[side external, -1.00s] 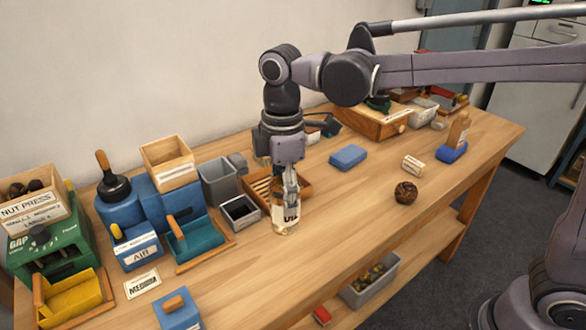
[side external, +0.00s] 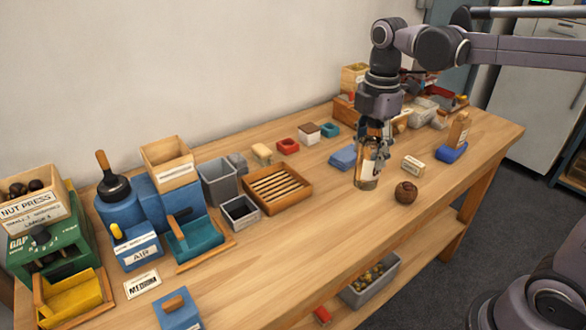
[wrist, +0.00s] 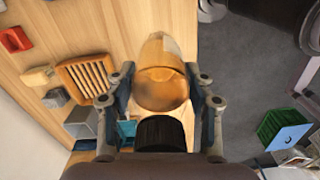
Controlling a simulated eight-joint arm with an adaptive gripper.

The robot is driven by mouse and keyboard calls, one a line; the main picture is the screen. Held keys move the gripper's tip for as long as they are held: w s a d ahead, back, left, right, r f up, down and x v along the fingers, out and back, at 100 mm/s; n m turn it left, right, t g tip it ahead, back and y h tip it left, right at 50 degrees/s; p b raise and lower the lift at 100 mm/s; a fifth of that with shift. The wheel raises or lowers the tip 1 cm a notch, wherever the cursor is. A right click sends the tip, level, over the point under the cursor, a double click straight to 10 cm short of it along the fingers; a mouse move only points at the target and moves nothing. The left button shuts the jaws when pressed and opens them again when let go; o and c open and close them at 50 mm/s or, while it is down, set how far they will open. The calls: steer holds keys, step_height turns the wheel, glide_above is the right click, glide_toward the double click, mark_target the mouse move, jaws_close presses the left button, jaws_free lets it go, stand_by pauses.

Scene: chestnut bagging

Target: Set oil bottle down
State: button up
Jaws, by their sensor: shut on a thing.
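The oil bottle (side external: 367,173) is a clear amber bottle with a pale label. It is upright in the side view, between the blue block and the round brown ball. My gripper (side external: 374,142) is shut on its upper part from above. I cannot tell whether the bottle's base touches the table. In the wrist view the bottle (wrist: 160,75) lies between the two fingers of my gripper (wrist: 160,100), with its dark cap toward the palm. The fingers hide part of the bottle's top in the side view.
A brown ball (side external: 405,192) and a small pale block (side external: 413,165) stand right of the bottle. A blue block (side external: 343,157) is just left. A slatted wooden tray (side external: 303,201) lies farther left. The table front (side external: 345,232) is clear.

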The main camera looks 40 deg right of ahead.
steer(key=shift+w+a+f, duration=0.55)
steer(key=shift+a+f, duration=1.25)
steer(key=shift+w+a+f, duration=0.6)
steer(key=shift+a+f, duration=1.15)
steer(key=shift+f, duration=0.1)
steer(key=shift+w+a+f, duration=0.55)
steer(key=shift+a+f, duration=1.25)
steer(key=shift+f, duration=0.15)
steer(key=o, duration=1.4)
step_height(320, 180, up, 12)
steer(key=s+d+f+m+t, duration=0.6)
steer(key=s+d+m, duration=0.4)
steer(key=m, duration=0.6)
steer(key=shift+s+f+t, duration=0.3)
steer(key=shift+s+t, duration=0.3)
steer(key=shift+s, duration=0.25)
